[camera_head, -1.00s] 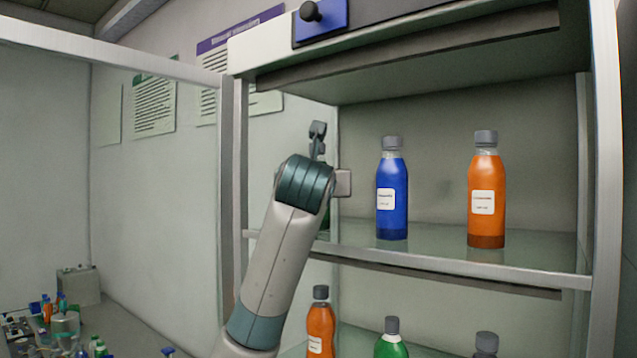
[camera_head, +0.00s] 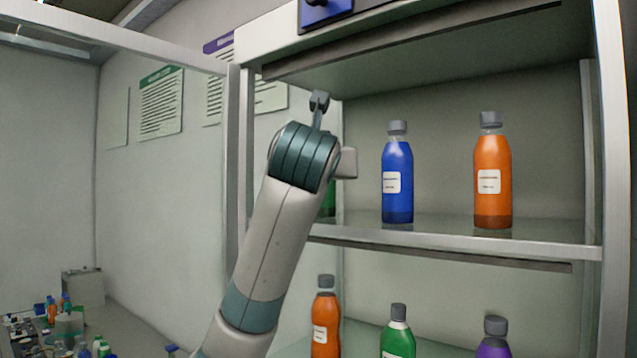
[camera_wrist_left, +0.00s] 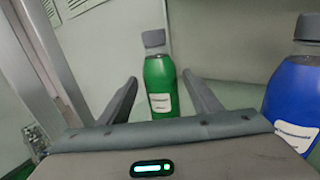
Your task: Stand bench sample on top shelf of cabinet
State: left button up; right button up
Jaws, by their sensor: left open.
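My left gripper (camera_wrist_left: 160,76) is open in the left wrist view, with one finger on each side of a green bottle (camera_wrist_left: 159,86). The bottle has a grey cap and white label and stands upright; I cannot tell whether the fingers touch it. In the head view my left arm reaches up to the cabinet's top shelf (camera_head: 450,242) and hides most of this green bottle (camera_head: 329,202). The fingers are hidden there. A blue bottle (camera_head: 397,180) and an orange bottle (camera_head: 492,180) stand upright on the same shelf to the right. My right gripper is not in view.
The lower shelf holds an orange bottle (camera_head: 325,318), a green bottle (camera_head: 398,335) and a purple bottle (camera_head: 493,340). A cabinet post (camera_head: 246,150) stands left of my wrist. A cluttered bench is at lower left. Some shelf room shows between the blue and orange bottles.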

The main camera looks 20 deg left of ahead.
pick_arm(q)
jog(key=b+v, duration=0.2)
jog(key=v, duration=0.2)
jog(key=shift+s+f, duration=0.1)
jog(key=shift+f, duration=0.05)
jog(key=shift+b+v, duration=0.35)
jog(key=shift+v, duration=0.45)
